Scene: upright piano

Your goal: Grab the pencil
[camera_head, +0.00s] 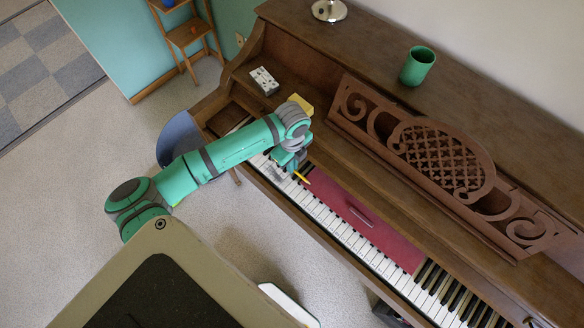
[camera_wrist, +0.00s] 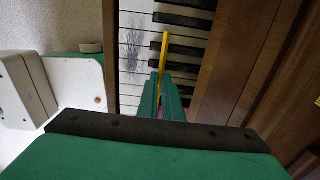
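The yellow pencil (camera_head: 302,178) shows in the head view as a short piece sticking out from my gripper (camera_head: 293,169), over the piano keys. In the wrist view the pencil (camera_wrist: 165,52) points away between the two green fingers of my gripper (camera_wrist: 161,80), with dark and white keys behind it. The fingers look closed on its near part, which they partly hide. I cannot tell whether the pencil touches the keys.
The upright piano (camera_head: 390,120) has a carved music stand (camera_head: 440,155). A red panel (camera_head: 345,205) lies along the keys. A green cup (camera_head: 418,66) stands on top. A patterned box (camera_head: 264,80) and a yellow block (camera_head: 301,103) sit nearby. Open floor lies left.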

